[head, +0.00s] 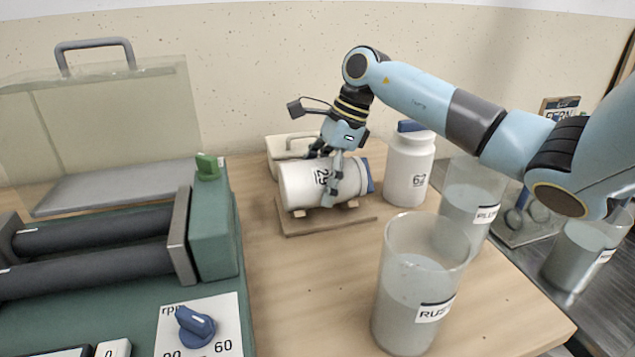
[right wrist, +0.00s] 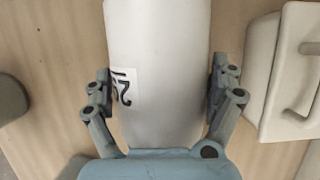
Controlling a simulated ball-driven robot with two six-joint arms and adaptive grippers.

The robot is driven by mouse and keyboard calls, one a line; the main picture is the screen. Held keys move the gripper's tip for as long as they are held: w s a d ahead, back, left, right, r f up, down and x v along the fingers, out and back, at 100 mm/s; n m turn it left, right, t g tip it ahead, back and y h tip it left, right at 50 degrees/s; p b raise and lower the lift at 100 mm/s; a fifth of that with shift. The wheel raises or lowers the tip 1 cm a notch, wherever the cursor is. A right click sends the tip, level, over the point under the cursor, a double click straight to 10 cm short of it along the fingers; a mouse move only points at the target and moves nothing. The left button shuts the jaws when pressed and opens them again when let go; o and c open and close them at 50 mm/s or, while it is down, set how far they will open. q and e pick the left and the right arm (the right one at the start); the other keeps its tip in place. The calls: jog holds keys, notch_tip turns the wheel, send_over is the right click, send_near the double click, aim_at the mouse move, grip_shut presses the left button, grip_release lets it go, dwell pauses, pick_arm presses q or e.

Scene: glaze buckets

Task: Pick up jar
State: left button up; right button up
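A white jar (head: 305,185) with a blue lid and a number label lies on its side on a wooden cradle (head: 330,219) in the head view. My right gripper (head: 328,180) is over it from above, fingers reaching down around its body. In the right wrist view the jar (right wrist: 158,60) fills the space between the fingers of my right gripper (right wrist: 160,90). The fingertips are right against or very near its sides; I cannot tell whether they press on it. The jar appears to rest on the cradle. My left gripper is not in view.
An upright white jar (head: 408,170) with a blue lid stands close to the right. Clear beakers (head: 405,310) (head: 470,200) stand in front and right. A cream handled container (head: 285,147) is behind the cradle. A green roller machine (head: 212,235) takes the left.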

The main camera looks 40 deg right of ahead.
jog(key=c, duration=1.1)
jog(key=shift+r, duration=0.15)
notch_tip(320, 180, up, 10)
jog(key=shift+w+f, duration=0.1)
jog(key=shift+f, duration=0.05)
notch_tip(320, 180, up, 6)
jog(key=p, duration=0.2)
dwell(0.6)
